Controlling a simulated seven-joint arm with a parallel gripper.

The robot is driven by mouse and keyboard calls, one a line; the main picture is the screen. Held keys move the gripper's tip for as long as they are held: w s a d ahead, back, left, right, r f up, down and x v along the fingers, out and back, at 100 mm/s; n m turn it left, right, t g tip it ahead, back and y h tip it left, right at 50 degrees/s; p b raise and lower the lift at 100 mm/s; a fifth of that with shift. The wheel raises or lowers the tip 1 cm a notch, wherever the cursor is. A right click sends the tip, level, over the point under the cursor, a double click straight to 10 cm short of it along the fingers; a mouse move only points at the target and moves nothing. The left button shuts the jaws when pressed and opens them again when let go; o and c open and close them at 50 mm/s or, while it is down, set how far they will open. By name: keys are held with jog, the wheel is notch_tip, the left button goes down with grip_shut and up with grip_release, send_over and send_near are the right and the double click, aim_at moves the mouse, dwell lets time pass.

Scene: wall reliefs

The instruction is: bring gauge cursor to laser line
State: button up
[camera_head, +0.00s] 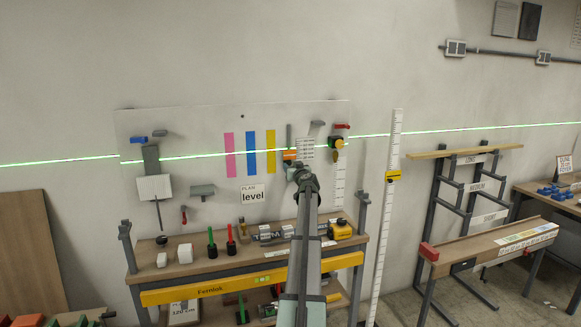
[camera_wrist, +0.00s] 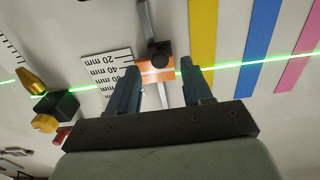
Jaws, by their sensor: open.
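The orange gauge cursor (camera_wrist: 150,73) sits on a narrow grey vertical rail (camera_wrist: 146,18) on the wall panel, beside a white millimetre scale (camera_wrist: 105,67). In the head view the cursor (camera_head: 290,156) shows just beyond my gripper (camera_head: 298,170). The green laser line (camera_wrist: 232,65) crosses the wall and passes over the cursor in the wrist view. In that view my gripper (camera_wrist: 158,70) is open, with one finger on each side of the cursor and visible gaps. A dark knob (camera_wrist: 159,52) stands out at the cursor, between the fingers. Whether the fingers touch anything is hard to tell.
Pink, blue and yellow strips (camera_head: 270,150) hang left of the rail. A yellow-and-dark fitting (camera_head: 338,147) projects on the right. A workbench (camera_head: 195,262) with tools stands below. A tall white ruler (camera_head: 385,230) with a yellow slider (camera_head: 393,176) stands farther right.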

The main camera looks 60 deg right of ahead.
aim_at(291, 158)
jog(key=shift+x, duration=1.45)
jog(key=shift+a, duration=0.1)
grip_shut()
